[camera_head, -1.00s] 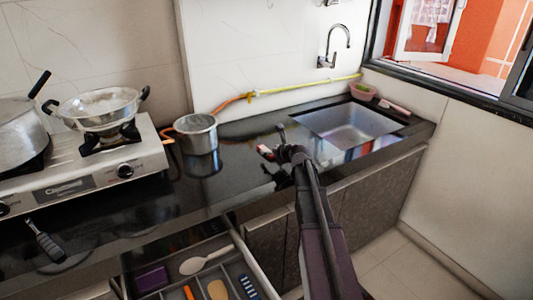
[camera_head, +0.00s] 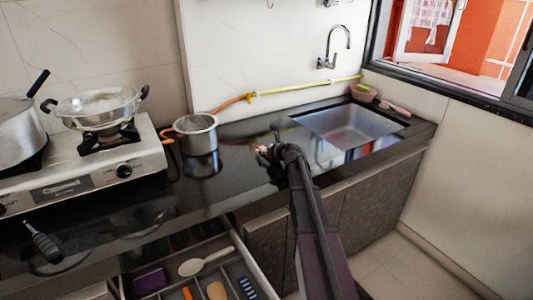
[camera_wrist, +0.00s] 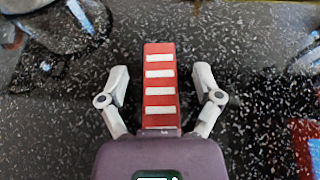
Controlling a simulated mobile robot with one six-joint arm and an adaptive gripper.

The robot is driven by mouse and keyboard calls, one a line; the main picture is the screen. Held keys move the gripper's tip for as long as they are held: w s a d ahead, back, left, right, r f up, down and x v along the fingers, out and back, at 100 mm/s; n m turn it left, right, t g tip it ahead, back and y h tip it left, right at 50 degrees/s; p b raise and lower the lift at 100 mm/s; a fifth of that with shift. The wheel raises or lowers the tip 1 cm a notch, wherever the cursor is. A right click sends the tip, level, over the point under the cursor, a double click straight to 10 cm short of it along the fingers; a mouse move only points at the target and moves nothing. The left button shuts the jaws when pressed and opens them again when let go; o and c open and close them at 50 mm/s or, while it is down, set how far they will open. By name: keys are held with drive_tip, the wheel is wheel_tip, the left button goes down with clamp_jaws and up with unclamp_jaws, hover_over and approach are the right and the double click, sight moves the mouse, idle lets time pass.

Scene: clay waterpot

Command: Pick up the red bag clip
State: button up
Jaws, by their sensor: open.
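The red bag clip (camera_wrist: 160,95), red with several white bars, shows in the wrist view. It lies lengthwise between the two fingers of my gripper (camera_wrist: 161,78). The fingers are open, one on each side, with a gap to the clip on both sides. The near end of the clip meets the edge of my purple gripper body in the picture, and I cannot tell whether they touch. In the head view, my gripper (camera_head: 274,150) is low over the dark counter, left of the sink. Only a small red bit of the clip (camera_head: 263,148) shows there.
The black speckled counter (camera_head: 240,172) is clear around my gripper. A steel pot (camera_head: 196,135) stands to the left, beside the stove (camera_head: 85,170). The sink (camera_head: 348,125) is to the right. A yellow-orange hose (camera_head: 300,88) runs along the back. An open drawer (camera_head: 240,255) holds utensils below.

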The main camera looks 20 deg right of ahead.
drive_tip(key=c, duration=0.9)
drive_tip(key=shift+r, duration=0.15)
wheel_tip(320, 180, up, 3)
drive_tip(key=p, duration=0.3)
drive_tip(key=shift+r, duration=0.1)
drive_tip(key=shift+s+r+p, duration=0.2)
drive_tip(key=shift+r+p, duration=0.1)
drive_tip(key=shift+p, duration=0.2)
drive_tip(key=s+a, duration=0.1)
drive_tip(key=s, duration=0.4)
drive_tip(key=s+a, duration=0.2)
drive_tip(key=s, duration=0.3)
drive_tip(key=s+a+r+p, duration=0.1)
drive_tip(key=s+a, duration=0.1)
drive_tip(key=s, duration=0.2)
drive_tip(key=shift+s, duration=0.4)
drive_tip(key=shift+r, duration=0.15)
